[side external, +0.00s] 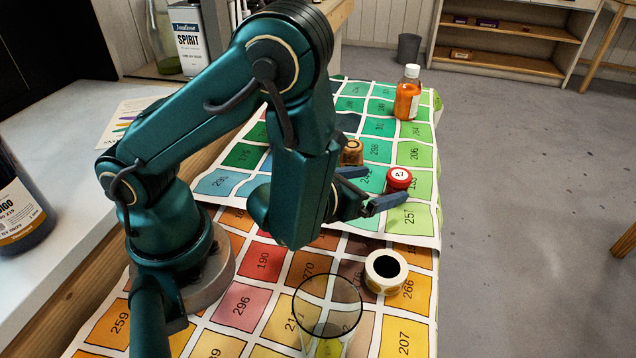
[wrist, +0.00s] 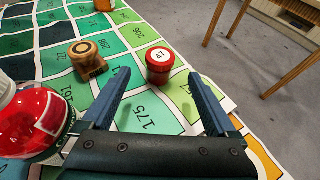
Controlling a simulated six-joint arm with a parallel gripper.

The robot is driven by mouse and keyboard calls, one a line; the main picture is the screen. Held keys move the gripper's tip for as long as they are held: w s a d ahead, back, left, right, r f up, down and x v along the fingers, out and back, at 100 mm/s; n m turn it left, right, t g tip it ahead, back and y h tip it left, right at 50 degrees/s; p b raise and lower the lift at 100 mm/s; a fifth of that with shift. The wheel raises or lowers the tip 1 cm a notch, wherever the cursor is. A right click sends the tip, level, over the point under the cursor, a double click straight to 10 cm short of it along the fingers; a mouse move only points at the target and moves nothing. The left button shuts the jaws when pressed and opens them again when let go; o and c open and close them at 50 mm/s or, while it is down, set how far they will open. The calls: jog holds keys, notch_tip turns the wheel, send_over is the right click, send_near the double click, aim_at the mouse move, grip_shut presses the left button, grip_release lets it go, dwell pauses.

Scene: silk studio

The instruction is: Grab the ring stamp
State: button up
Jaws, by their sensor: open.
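The wooden ring stamp (wrist: 89,62), a square brown block with a round top marked by a ring, stands on the chart's green squares. In the side external view the stamp (side external: 352,153) is partly hidden by my arm. My gripper (wrist: 160,76) is open and empty, low over the chart. In the wrist view the stamp lies outside the jaws, left of and beyond the left finger. In the side external view my gripper (side external: 387,184) has its fingertips near a small red-lidded pot (side external: 398,180). In the wrist view this pot (wrist: 159,66) sits just ahead, between the fingertip lines.
A large red, glassy object (wrist: 32,122) is close at the left of the wrist view. An orange bottle (side external: 407,97) stands at the chart's far end. A tape roll (side external: 386,271) and a clear glass (side external: 327,312) stand on the near chart (side external: 408,335).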

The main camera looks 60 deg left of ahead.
notch_tip(320, 180, up, 4)
jog(key=n+g+y, duration=0.8)
jog(key=n+y, duration=0.1)
jog(key=n, duration=0.2)
send_over(353, 148)
jog(key=shift+d+r, duration=0.2)
jog(key=shift+g, duration=0.3)
notch_tip(353, 148, down, 6)
jog(key=shift+r, duration=0.1)
jog(key=shift+f, duration=0.3)
jog(key=shift+w+a+f, duration=0.1)
jog(key=shift+a+f, duration=0.05)
jog(key=shift+a, duration=0.15)
jog(key=shift+x, duration=2.15)
